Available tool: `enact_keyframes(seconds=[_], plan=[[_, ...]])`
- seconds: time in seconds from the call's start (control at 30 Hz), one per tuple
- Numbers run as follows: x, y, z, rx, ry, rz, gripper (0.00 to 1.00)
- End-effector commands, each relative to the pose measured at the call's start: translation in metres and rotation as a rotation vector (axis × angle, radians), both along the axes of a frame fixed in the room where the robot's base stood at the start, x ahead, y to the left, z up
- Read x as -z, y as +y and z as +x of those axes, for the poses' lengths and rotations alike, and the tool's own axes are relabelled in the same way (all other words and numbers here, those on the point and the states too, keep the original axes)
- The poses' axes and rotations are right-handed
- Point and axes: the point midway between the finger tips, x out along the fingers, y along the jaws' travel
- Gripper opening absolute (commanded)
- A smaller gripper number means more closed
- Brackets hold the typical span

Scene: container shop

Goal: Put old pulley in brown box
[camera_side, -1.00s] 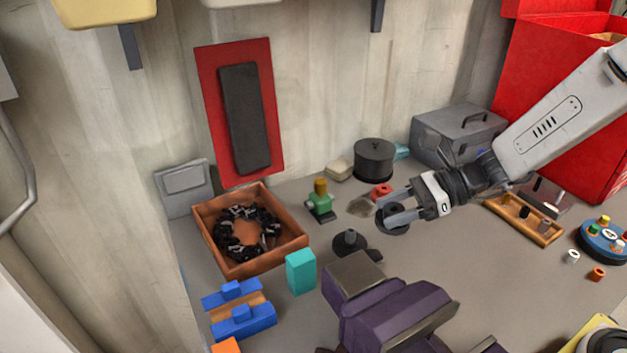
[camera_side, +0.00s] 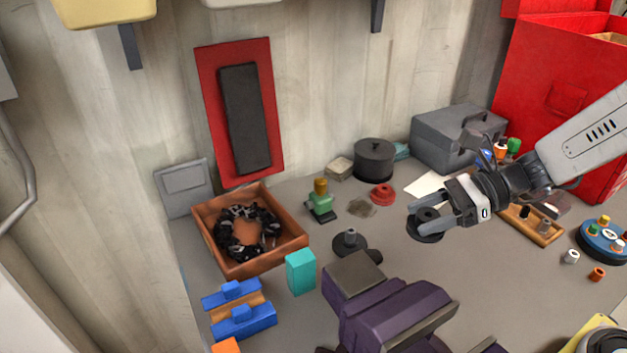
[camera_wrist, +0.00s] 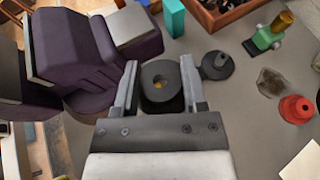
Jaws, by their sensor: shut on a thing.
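My gripper (camera_side: 430,216) is shut on a dark round pulley (camera_side: 428,234), over the right-centre of the table. In the wrist view the pulley (camera_wrist: 161,98) sits between the two fingers, its centre hole facing the camera. How high it is above the table is hard to tell. The brown box (camera_side: 290,243) is open-topped and stands at the left against the wall, well left of my gripper. A black chain (camera_side: 262,222) lies coiled inside it. In the wrist view a corner of the box (camera_wrist: 229,18) shows at the top.
A grey round part with a peg (camera_side: 350,242), a teal block (camera_side: 300,272) and a purple vise (camera_side: 385,305) stand between my gripper and the box. A green fixture (camera_side: 320,204) stands right of the box. A red part (camera_side: 382,196) and a black pot (camera_side: 374,161) are behind.

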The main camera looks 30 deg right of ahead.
Motion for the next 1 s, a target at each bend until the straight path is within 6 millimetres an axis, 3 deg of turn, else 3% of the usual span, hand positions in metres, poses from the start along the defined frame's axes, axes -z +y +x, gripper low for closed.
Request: enact_keyframes(seconds=[0.37,0.57,0.77,1.0], plan=[[0.0,0.001,0.001,-0.002,-0.002,0.0,0.0],[-0.001,0.009,0.013,-0.007,-0.005,-0.003,0.0],[-0.003,0.033,0.038,-0.02,-0.012,-0.005,0.0],[-0.005,0.085,0.075,-0.037,-0.018,0.0,0.0]])
